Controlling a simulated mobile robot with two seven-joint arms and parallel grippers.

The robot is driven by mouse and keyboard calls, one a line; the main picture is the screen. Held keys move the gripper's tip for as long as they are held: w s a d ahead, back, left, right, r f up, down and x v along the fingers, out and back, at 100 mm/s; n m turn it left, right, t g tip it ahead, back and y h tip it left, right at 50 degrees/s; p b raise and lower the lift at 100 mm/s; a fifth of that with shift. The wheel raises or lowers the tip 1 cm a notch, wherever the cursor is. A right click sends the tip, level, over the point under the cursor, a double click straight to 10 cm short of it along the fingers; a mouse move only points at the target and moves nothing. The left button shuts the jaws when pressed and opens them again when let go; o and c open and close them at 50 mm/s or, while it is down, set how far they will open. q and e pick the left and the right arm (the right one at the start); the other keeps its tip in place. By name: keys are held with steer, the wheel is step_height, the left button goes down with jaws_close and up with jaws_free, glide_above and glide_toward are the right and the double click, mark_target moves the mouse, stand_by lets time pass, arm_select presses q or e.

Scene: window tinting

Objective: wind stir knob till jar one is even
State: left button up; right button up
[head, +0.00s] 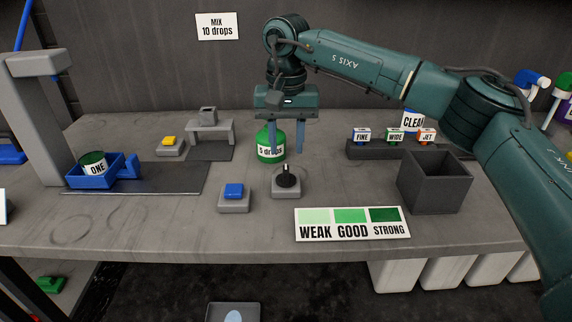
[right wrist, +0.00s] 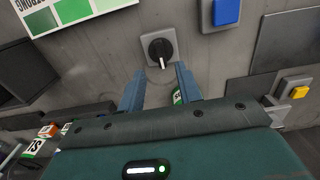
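The stir knob (head: 287,176) is a black dial with a pale pointer line on a square grey base, near the middle of the bench. It also shows in the right wrist view (right wrist: 160,50), just beyond the fingertips. My right gripper (head: 287,150) points down above and behind the knob, its fingers apart with nothing between them. Jar one (head: 93,164), labelled ONE, sits in a blue holder (head: 85,181) at the left; its contents look dark green, and I cannot tell whether they are even. My left gripper is not in view.
A blue button (head: 234,191) is left of the knob, a yellow button (head: 169,141) farther back. A shade card (head: 351,223) lies in front; an open grey bin (head: 436,183) stands right.

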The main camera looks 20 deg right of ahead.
mark_target(286, 170)
step_height(286, 170, down, 6)
steer(key=shift+r, duration=0.1)
steer(key=shift+c, duration=0.3)
jaws_close()
